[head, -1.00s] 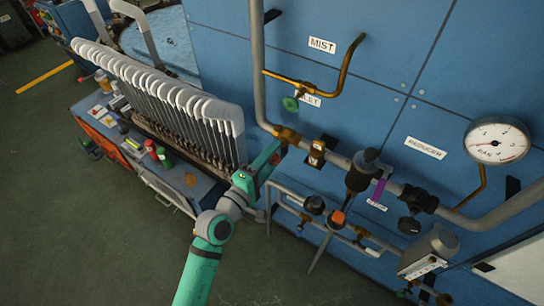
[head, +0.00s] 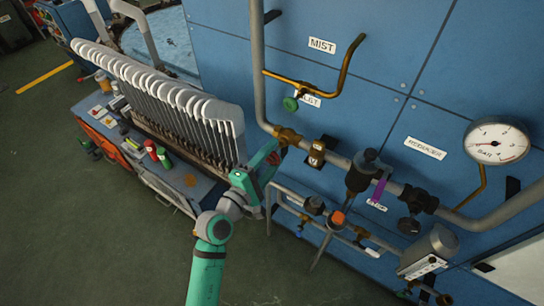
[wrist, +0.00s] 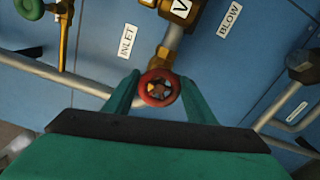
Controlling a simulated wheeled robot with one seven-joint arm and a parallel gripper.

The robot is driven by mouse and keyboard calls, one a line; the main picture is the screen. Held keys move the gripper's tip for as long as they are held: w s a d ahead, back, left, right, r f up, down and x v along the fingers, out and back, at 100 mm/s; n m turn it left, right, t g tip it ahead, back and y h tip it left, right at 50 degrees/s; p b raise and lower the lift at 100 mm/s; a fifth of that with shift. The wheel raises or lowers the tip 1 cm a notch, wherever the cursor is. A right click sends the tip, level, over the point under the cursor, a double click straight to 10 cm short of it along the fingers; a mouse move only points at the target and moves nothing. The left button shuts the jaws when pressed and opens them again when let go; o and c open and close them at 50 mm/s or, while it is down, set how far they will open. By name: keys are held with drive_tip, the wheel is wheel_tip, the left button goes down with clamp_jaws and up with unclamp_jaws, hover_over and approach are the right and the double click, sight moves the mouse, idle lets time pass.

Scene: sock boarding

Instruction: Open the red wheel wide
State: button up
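The red wheel (wrist: 159,88) is a small round handwheel with a spoked centre, below a brass fitting in the wrist view. My gripper (wrist: 159,92) has one green finger on each side of its rim, with no clear gap, so it looks shut on the wheel. In the head view my gripper (head: 269,161) is at the pipework left of the brass valve, and it mostly hides the wheel.
A green wheel (head: 290,104) is above on a brass branch pipe. A pressure gauge (head: 497,143) is at the right. Grey pipes (head: 340,160) cross the blue panel (head: 420,60). A rack of white sock boards (head: 180,95) stands close left of my arm.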

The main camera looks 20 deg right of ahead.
drive_tip(key=shift+o, duration=1.1)
drive_tip(key=shift+a, duration=0.1)
drive_tip(key=v, duration=1)
drive_tip(key=shift+s+a, duration=0.2)
drive_tip(key=shift+s, duration=0.1)
